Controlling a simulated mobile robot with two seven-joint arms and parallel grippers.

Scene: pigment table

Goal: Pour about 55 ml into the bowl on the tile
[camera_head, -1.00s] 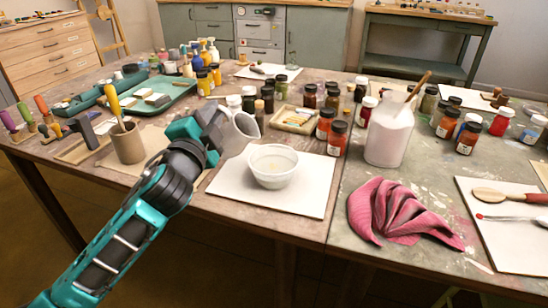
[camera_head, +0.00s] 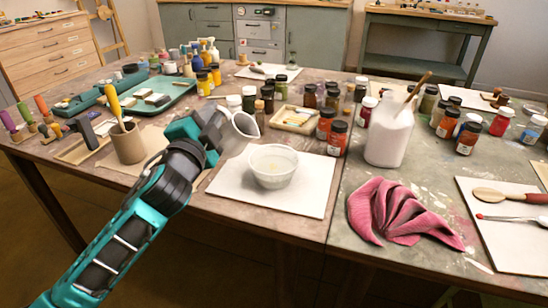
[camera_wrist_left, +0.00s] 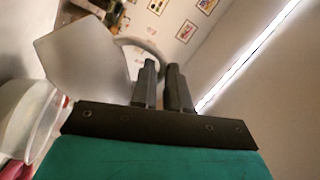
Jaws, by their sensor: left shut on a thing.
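My left gripper (camera_head: 208,128) is shut on the handle of a white jug (camera_head: 232,143) and holds it tilted, its lip toward the right. The jug is above and left of the white bowl (camera_head: 273,166), and its mouth faces the head camera partly. The bowl stands upright on the pale tile (camera_head: 230,190) and has some pale liquid in it. No stream shows between lip and bowl. In the left wrist view the jug (camera_wrist_left: 80,65) is beyond the fingers (camera_wrist_left: 163,88), and part of the bowl (camera_wrist_left: 28,115) shows at the left edge. My right gripper is not in view.
A brown pot with tools (camera_head: 128,143) stands left of my gripper. Several pigment jars (camera_head: 337,138) and a large white container (camera_head: 388,135) stand behind and right of the tile. A pink cloth (camera_head: 400,212) lies to the right.

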